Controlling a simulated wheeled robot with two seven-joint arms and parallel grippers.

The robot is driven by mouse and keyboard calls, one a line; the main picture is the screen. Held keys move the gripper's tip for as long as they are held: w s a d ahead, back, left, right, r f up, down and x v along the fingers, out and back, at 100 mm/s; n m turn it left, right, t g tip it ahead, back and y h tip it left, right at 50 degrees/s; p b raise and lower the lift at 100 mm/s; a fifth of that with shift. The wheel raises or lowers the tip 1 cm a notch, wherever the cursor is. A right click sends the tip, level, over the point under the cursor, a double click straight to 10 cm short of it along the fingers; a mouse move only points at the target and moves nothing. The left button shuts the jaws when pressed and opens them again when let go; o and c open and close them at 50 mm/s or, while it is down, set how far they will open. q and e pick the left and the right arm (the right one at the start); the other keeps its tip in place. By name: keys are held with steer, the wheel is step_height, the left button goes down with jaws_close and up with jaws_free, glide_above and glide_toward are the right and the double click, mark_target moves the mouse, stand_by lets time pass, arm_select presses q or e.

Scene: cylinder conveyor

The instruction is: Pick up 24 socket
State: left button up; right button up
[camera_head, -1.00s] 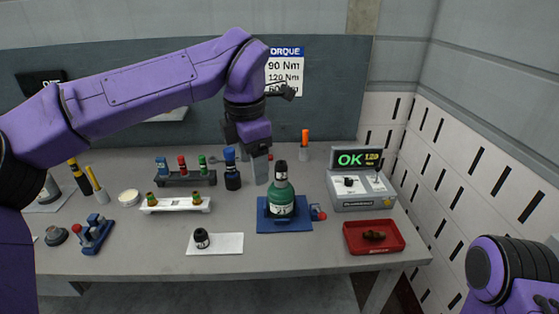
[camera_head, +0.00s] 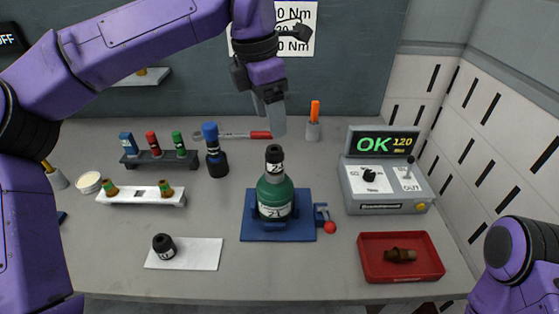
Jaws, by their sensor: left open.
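A black socket (camera_head: 274,157) with a white number label, partly legible as a 2, sits upright on top of a green cylindrical tool (camera_head: 274,193) on a blue base. Another black socket (camera_head: 164,246) with a white mark stands on a white mat (camera_head: 205,254) at the front left; its number is too small to read surely. My left gripper (camera_head: 272,118) is open, pointing down, and shows just above the socket on the green tool in the picture, apart from it. Nothing shows between its fingers. My right gripper is out of view; only part of my right arm shows.
A blue-topped black tool (camera_head: 215,152) and a dark rack (camera_head: 159,159) stand behind left. A white rack (camera_head: 141,195) holds brass pieces. A control box (camera_head: 386,185) reading OK 120 and a red tray (camera_head: 401,258) with a brown part are at right.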

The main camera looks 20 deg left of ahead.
mark_target(274, 154)
arm_select(q)
steer(key=f, duration=0.5)
steer(key=shift+w+d+f, duration=0.15)
steer(key=shift+w, duration=0.25)
steer(key=f, duration=0.1)
steer(key=f+p, duration=0.1)
steer(key=f, duration=0.1)
steer(key=f+p, duration=0.1)
steer(key=shift+w+f, duration=0.25)
steer(key=shift+f, duration=0.15)
steer(key=shift+w+f, duration=0.15)
steer(key=shift+f, duration=0.3)
steer(key=c, duration=1.1)
